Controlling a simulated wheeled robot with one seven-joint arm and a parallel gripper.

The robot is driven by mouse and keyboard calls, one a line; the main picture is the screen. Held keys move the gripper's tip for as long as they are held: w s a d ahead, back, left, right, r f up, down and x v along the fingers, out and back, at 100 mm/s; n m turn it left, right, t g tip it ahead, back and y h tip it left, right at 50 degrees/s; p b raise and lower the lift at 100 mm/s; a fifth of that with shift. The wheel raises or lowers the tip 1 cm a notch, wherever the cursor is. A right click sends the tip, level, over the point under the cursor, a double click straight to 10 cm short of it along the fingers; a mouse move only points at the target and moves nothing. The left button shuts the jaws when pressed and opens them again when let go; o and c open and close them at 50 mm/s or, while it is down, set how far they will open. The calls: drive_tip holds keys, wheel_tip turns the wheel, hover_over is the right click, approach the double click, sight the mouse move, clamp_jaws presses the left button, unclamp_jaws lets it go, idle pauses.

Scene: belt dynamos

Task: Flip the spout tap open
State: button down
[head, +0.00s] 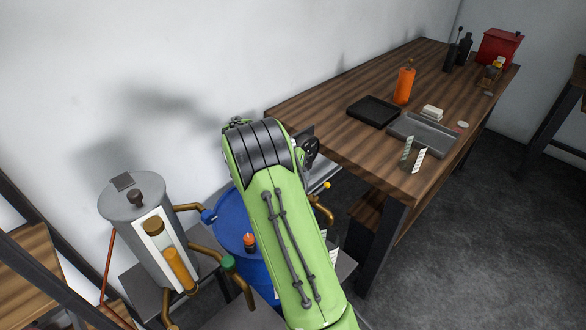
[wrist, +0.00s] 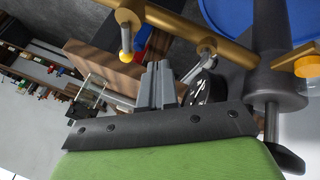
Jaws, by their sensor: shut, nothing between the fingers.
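A brass pipe with a yellow-tipped lever (head: 326,186) shows right of my arm, beside the blue drum; it looks like the spout tap. In the wrist view the brass pipe (wrist: 185,35) crosses the top, and its grey lever (wrist: 126,35) ends in a yellow knob. My gripper (wrist: 158,75) has its grey fingers together and empty, below the pipe and right of the yellow knob. I cannot tell whether they touch the lever. In the head view my green arm hides most of the spout and the fingers.
The blue drum (head: 232,217) stands behind my arm. A grey tank (head: 147,232) with a sight glass stands left, with blue-handled (head: 208,216) and green-handled (head: 228,262) brass pipes. A wooden bench (head: 345,135) with trays and an orange bottle (head: 404,86) is at right. Open floor lies further right.

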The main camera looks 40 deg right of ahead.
sight(327, 185)
drive_tip(key=s+d, duration=0.2)
drive_tip(key=s, duration=0.1)
drive_tip(key=shift+d+f, duration=0.2)
drive_tip(key=shift+f, duration=0.2)
